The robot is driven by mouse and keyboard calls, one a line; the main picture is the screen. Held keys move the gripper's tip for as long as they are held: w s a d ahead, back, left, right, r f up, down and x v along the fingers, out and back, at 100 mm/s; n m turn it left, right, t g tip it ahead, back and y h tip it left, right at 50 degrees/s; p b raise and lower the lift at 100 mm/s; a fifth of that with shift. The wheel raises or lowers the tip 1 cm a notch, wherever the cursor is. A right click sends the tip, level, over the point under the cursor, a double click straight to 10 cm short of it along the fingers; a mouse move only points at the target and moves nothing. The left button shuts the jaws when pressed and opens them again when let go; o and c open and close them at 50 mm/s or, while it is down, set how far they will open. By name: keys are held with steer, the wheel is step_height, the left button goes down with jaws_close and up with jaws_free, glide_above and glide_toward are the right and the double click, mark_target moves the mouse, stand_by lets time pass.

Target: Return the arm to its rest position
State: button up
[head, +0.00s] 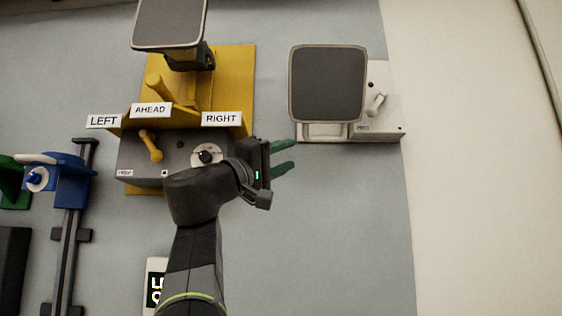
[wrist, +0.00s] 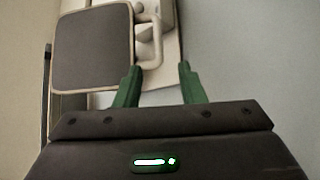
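My arm reaches up from the bottom of the head view. My gripper (head: 288,156) points right, with its two green fingers apart and nothing between them. It is just right of the grey box with the dial (head: 207,155) and below the white device (head: 385,122). The wrist view also shows my gripper (wrist: 160,69) open. The white handle (wrist: 152,42) of the device lies beyond the fingertips, and no contact with it shows. My wrist hides part of the grey box.
A yellow stand (head: 230,90) with LEFT, AHEAD and RIGHT signs and a dark screen (head: 168,24) is at the top. Another dark screen (head: 328,84) fronts the white device. A blue device (head: 70,187) on a rail stands left. The grey surface right of my arm is clear.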

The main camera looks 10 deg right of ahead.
mark_target(322, 141)
steer(key=shift+d, duration=0.1)
steer(key=p+x, duration=0.4)
steer(key=x, duration=0.9)
steer(key=shift+w+d+r, duration=0.15)
steer(key=shift+d, duration=0.15)
